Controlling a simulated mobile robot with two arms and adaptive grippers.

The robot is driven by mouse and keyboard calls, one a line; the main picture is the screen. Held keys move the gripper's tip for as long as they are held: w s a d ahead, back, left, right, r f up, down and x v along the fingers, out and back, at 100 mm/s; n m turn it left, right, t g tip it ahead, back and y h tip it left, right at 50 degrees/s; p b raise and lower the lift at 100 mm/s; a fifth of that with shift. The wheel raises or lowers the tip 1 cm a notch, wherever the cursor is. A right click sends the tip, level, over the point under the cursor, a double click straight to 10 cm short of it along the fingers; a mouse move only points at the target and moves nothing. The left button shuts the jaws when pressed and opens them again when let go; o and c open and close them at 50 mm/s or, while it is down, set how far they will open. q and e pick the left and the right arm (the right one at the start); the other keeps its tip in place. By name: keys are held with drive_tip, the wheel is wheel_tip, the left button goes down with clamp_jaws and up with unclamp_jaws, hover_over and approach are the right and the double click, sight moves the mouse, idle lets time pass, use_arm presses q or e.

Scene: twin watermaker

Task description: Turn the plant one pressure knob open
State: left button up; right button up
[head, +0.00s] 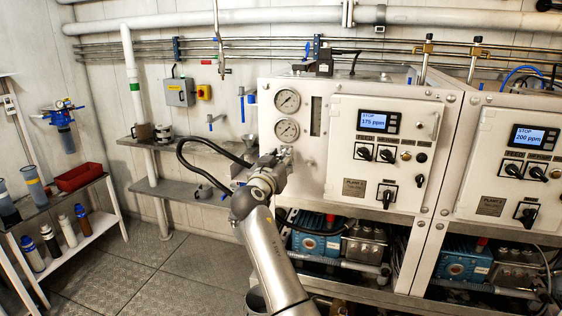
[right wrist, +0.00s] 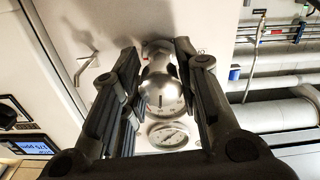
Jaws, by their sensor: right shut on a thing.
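The plant one cabinet (head: 315,180) is white, with a "PLANT 1" label (head: 354,187) and a display (head: 377,121) reading STOP, 175 ppm. My right gripper (head: 283,157) is at its left front, just below two round gauges. In the right wrist view the silver, rounded pressure knob (right wrist: 163,95) lies between the two black fingers of my right gripper (right wrist: 160,80), which are shut on it. A dark mark shows on the knob's end. In the head view the gripper mostly hides the knob. My left gripper is not in view.
The lower gauge (head: 287,130) and upper gauge (head: 287,100) are close above the gripper. A latch handle (right wrist: 86,62) sticks out beside it in the wrist view. A second cabinet (head: 505,170) stands at right. A shelf with a red tray (head: 78,177) is at left; the floor between is clear.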

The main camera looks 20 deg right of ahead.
drive_tip(key=n, duration=0.3)
drive_tip(key=shift+r, duration=0.1)
drive_tip(key=n, duration=0.3)
drive_tip(key=shift+d+p, duration=0.1)
drive_tip(key=shift+p, duration=0.2)
drive_tip(key=n+p, duration=0.1)
drive_tip(key=n, duration=0.2)
drive_tip(key=shift+r+n, duration=0.15)
drive_tip(key=shift+n, duration=0.15)
drive_tip(key=n+p, duration=0.2)
drive_tip(key=n, duration=0.1)
drive_tip(key=shift+n, duration=0.4)
drive_tip(key=n+p, duration=0.2)
drive_tip(key=n, duration=0.1)
drive_tip(key=shift+r+n+p, duration=0.15)
drive_tip(key=shift+n+p, duration=0.15)
drive_tip(key=shift+p, duration=0.1)
drive_tip(key=n+p, duration=0.3)
drive_tip(key=n, duration=0.1)
drive_tip(key=shift+n, duration=0.3)
drive_tip(key=n+p, duration=0.3)
drive_tip(key=n, duration=0.1)
drive_tip(key=shift+f+n+p, duration=0.2)
drive_tip(key=shift+n+p, duration=0.9)
drive_tip(key=shift+n, duration=0.2)
